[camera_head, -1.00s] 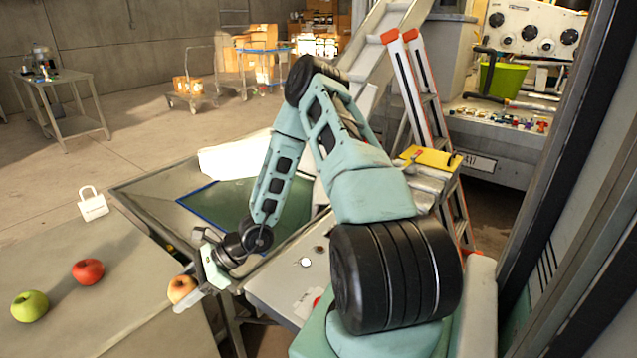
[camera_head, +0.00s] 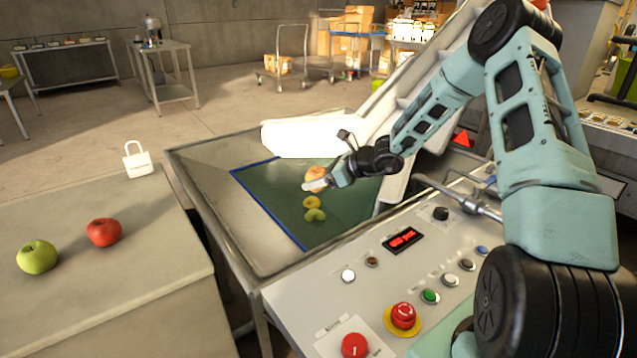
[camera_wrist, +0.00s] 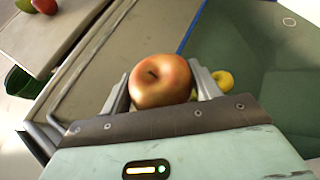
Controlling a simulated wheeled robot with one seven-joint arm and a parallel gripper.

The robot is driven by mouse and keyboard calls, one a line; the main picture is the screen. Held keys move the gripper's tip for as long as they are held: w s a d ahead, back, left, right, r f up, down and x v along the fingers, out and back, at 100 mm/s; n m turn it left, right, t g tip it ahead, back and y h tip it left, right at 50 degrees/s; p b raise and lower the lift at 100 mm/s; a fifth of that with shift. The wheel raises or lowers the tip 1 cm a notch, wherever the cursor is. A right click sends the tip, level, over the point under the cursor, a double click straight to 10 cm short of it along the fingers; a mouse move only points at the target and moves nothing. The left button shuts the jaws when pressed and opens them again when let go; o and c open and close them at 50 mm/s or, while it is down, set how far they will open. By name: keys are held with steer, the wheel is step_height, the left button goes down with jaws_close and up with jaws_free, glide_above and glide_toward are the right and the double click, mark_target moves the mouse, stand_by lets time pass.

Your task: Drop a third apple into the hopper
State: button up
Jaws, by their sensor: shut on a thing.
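My gripper (camera_head: 317,184) is shut on a red-yellow apple (camera_head: 318,174) and holds it over the hopper (camera_head: 212,212). The held apple (camera_wrist: 160,81) sits between both fingers in the wrist view. Two yellow-green apples lie on the green floor of the hopper, one (camera_head: 312,202) just beyond the other (camera_head: 314,215); in the wrist view a yellow apple (camera_wrist: 222,79) shows beside the right finger. A red apple (camera_head: 104,232) and a green apple (camera_head: 37,257) stand on the table (camera_head: 120,290) at the left.
A control panel (camera_head: 385,290) with several buttons and a red emergency stop (camera_head: 403,315) lies in front of the hopper. A white padlock-shaped tag (camera_head: 137,160) stands at the table's back edge. A gap separates table and hopper.

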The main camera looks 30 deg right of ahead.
step_height(320, 180, down, 5)
steer(key=b, duration=0.3)
steer(key=shift+f, duration=0.15)
steer(key=o, duration=1.1)
steer(key=shift+a, duration=0.1)
steer(key=p+v, duration=0.1)
steer(key=v, duration=1.6)
steer(key=shift+s, duration=0.2)
